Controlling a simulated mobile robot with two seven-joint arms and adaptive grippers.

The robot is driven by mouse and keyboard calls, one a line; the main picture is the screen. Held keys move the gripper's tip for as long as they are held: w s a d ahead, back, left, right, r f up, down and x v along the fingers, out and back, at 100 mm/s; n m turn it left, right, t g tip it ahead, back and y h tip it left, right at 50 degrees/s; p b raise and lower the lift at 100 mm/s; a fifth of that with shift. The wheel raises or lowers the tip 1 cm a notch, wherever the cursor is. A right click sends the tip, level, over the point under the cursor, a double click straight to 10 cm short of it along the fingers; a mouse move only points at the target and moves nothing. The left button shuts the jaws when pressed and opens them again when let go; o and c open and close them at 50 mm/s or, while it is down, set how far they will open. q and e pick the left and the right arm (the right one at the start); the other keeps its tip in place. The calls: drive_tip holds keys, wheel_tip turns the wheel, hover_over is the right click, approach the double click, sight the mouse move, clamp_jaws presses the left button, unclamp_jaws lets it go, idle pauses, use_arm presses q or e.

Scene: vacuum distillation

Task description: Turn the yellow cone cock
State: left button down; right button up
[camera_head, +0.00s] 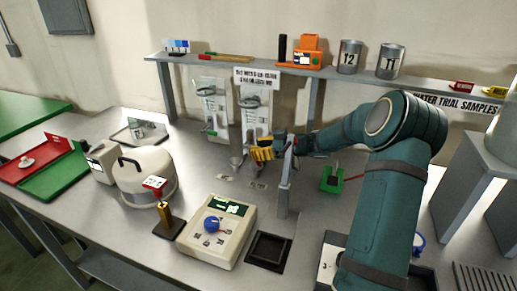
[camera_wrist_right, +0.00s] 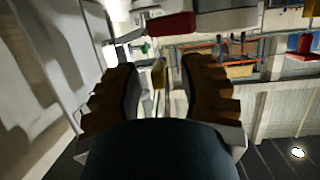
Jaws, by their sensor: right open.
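My right gripper (camera_head: 258,152) reaches in from the right in the head view, its yellow-brown ridged fingers close to the glassware at the back of the bench. In the right wrist view the two ridged fingers (camera_wrist_right: 158,85) are spread apart. In the head view I cannot tell the cock from the yellow fingers. My left gripper is not in view.
A grey upright post (camera_head: 285,188) stands just right of the gripper. A cream control box (camera_head: 218,232) with a blue knob and a white round vessel (camera_head: 146,178) stand in front. The shelf (camera_head: 230,65) runs behind. A green block (camera_head: 332,180) sits below my right arm.

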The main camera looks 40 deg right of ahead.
drive_tip(key=shift+s+d, duration=0.1)
drive_tip(key=v, duration=1.1)
drive_tip(key=shift+s+d, duration=0.15)
drive_tip(key=shift+s, duration=0.15)
drive_tip(key=shift+r, duration=0.15)
